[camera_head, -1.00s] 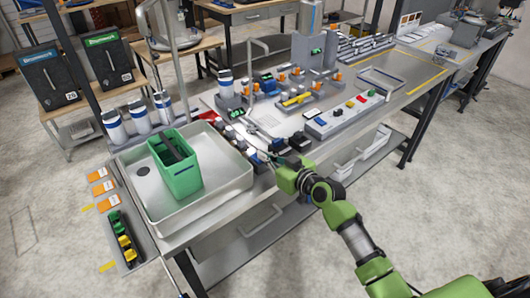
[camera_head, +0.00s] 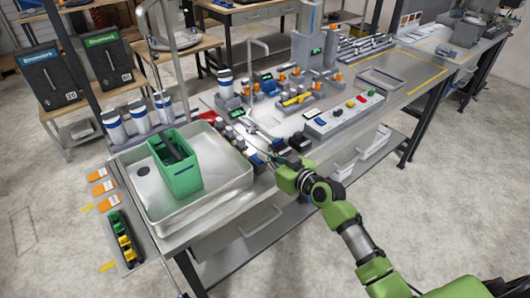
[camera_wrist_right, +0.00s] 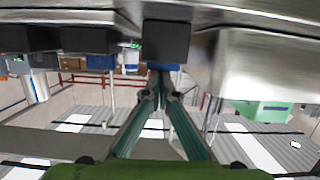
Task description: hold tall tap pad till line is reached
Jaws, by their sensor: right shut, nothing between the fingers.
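A green container (camera_head: 183,178) with a dark blue line on its front stands upright in the metal sink (camera_head: 223,198). A tall grey tap (camera_head: 170,60) arches above it; I cannot make out a water stream or the level inside. My right gripper (camera_head: 268,157) is at the front edge of the bench, right of the sink, by a row of small dark control blocks. In the right wrist view the gripper (camera_wrist_right: 160,78) has its fingers together and empty, tips close under a black block (camera_wrist_right: 166,40) with blue below it. I cannot tell whether they touch. My left gripper is not seen.
A second, thinner arched tap (camera_head: 262,50) stands farther back on the bench. A grey panel with coloured buttons (camera_head: 345,115) lies to the right of my gripper. White bottles (camera_head: 138,115) stand behind the sink. The floor in front of the bench is clear.

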